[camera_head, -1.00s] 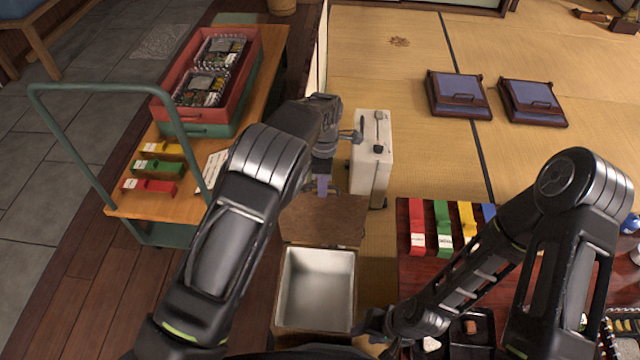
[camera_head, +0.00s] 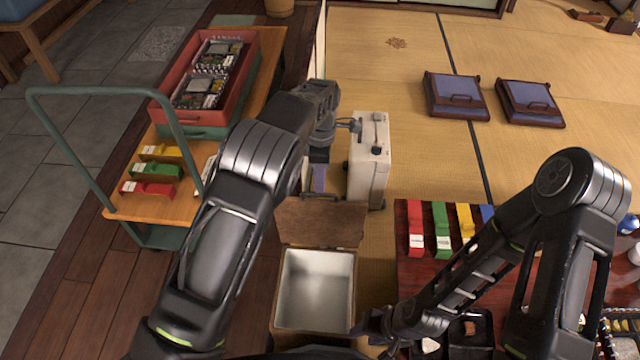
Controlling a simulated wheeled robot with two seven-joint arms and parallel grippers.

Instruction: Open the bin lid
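The bin (camera_head: 342,326) is a wooden box with a pale metal inside, at the bottom middle of the head view. Its brown wooden lid (camera_head: 322,222) is raised and leans back behind the opening, so the inside shows and looks empty. My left gripper (camera_head: 318,182) is just behind the lid's upper edge; its fingers are mostly hidden by the arm and lid. My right gripper (camera_head: 372,328) is low, beside the bin's right front side; its fingertips are too dark and small to read.
A white case (camera_head: 369,165) stands close behind the lid. A cart (camera_head: 235,165) with a red crate (camera_head: 243,98) is at the left. A dark red table (camera_head: 415,275) with coloured pieces stands at the right. Tatami beyond is mostly clear.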

